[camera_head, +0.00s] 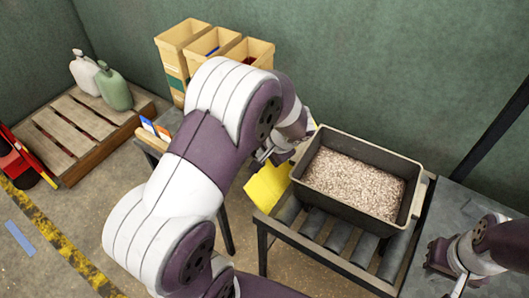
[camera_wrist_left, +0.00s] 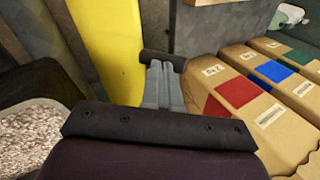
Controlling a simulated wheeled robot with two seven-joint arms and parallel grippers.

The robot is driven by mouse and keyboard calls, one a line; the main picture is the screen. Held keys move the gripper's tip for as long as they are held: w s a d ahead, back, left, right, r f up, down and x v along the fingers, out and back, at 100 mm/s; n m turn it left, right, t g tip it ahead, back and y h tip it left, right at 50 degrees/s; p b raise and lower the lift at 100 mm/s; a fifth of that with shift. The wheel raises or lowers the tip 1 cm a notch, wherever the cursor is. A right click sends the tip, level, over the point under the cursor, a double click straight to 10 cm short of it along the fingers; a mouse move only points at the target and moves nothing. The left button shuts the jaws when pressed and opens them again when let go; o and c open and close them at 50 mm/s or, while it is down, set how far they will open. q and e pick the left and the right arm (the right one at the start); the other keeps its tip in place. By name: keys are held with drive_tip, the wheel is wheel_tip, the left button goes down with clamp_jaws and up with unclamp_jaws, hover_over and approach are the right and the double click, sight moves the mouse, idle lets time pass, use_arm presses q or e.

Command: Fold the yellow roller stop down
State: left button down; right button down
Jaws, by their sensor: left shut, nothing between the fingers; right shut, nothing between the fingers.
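The yellow roller stop (camera_head: 268,187) is a flat plate at the left end of the roller conveyor (camera_head: 309,223), beside the grain crate. It looks tilted in the head view, and my left arm hides part of its upper side. In the left wrist view the yellow stop (camera_wrist_left: 115,45) is a tall strip just left of the fingers. My left gripper (camera_head: 262,156) is shut and empty close to the stop; I cannot tell whether they touch. Its fingers also show in the left wrist view (camera_wrist_left: 163,72). My right gripper (camera_head: 441,266) is shut and empty at the lower right.
A dark crate (camera_head: 343,206) full of grain stands on the rollers, close to the stop. A grey table (camera_head: 463,201) lies right of the conveyor. Several cardboard boxes (camera_head: 180,45) stand at the back. A pallet (camera_head: 75,145) with two jugs is at the left.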

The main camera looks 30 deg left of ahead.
use_arm(q)
drive_tip(key=a+h+p, duration=0.2)
drive_tip(key=a+p, duration=0.1)
drive_tip(key=p, duration=0.2)
drive_tip(key=shift+f+p, duration=0.1)
drive_tip(key=shift+p, duration=0.25)
drive_tip(key=a+f, duration=0.2)
drive_tip(key=shift+w+f+b, duration=0.15)
drive_tip(key=shift+f+b, duration=0.25)
drive_tip(key=shift+r, duration=0.15)
